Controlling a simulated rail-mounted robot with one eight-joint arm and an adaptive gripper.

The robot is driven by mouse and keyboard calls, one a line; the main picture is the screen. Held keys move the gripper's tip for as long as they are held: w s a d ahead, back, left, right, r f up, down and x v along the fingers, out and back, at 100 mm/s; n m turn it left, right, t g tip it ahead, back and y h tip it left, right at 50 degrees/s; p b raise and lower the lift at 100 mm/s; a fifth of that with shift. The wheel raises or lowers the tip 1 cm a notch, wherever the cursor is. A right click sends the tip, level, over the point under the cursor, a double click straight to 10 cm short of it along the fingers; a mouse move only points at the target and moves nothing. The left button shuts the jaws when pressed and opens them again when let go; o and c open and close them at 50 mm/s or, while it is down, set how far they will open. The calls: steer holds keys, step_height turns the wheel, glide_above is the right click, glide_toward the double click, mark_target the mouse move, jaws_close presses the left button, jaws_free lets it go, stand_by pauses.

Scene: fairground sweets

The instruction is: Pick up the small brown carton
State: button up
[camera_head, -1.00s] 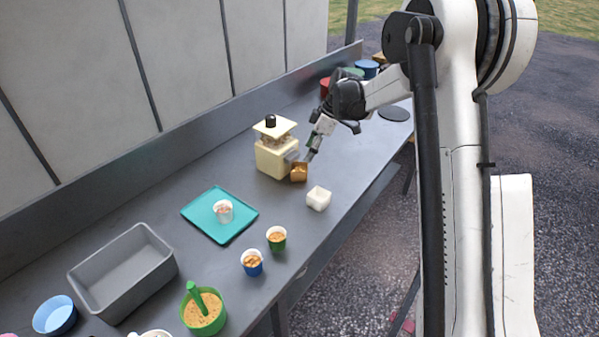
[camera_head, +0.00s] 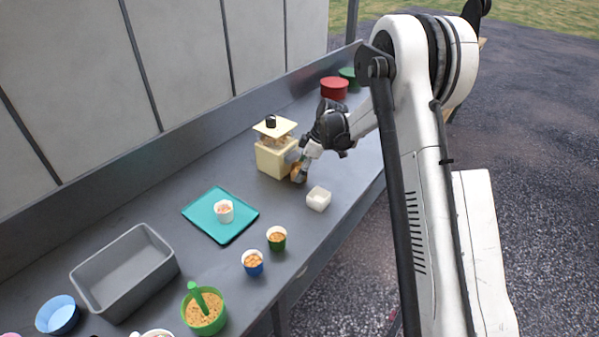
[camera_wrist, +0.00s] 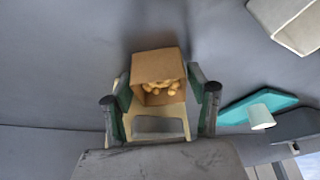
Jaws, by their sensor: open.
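The small brown carton (camera_wrist: 157,65) is an open box with several pale yellow-brown pieces inside. In the wrist view it lies between the two fingers of my gripper (camera_wrist: 158,100), which are open on either side of it. I cannot tell whether either finger touches it. In the head view my gripper (camera_head: 300,172) reaches down at the carton, beside the cream dispenser (camera_head: 275,158), and hides most of the carton.
A white square carton (camera_head: 319,199) stands close by at the front right. A teal tray (camera_head: 240,231) holds a white cup (camera_head: 224,211). Blue (camera_head: 253,263) and green (camera_head: 277,238) filled cups, a grey bin (camera_head: 165,277) and red tub (camera_head: 334,88) are also on the counter.

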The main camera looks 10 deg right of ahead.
steer(key=c, duration=0.7)
